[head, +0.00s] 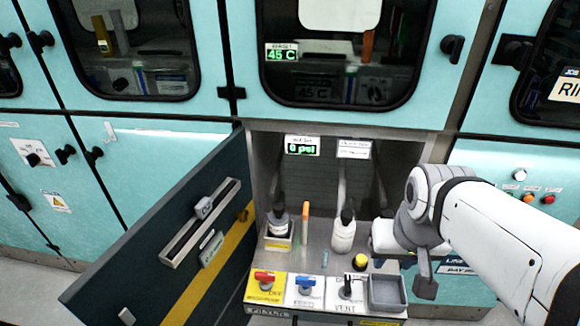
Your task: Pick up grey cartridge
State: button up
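I cannot single out a grey cartridge for certain. A small grey container with a dark top (278,218) stands at the left of the open bay, on a small holder. A white bottle with a black top (343,232) stands upright to its right. My gripper (426,287) hangs at the right front of the bay, apart from both. It looks small and edge-on, so its opening and anything in it cannot be made out. My arm comes in from the right and hides part of the bay's right side.
A dark door (165,245) with a yellow stripe stands open at the left. A front panel carries red (264,278), blue (306,283) and black (347,285) valve handles. A grey tray (374,306) sits beside them. A thin orange-tipped stick (305,216) stands between the containers.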

aim_at(278, 219)
jog(key=z, duration=1.35)
jog(key=k, duration=0.65)
jog(key=u, duration=1.3)
jog(key=i, duration=1)
jog(key=u, duration=0.05)
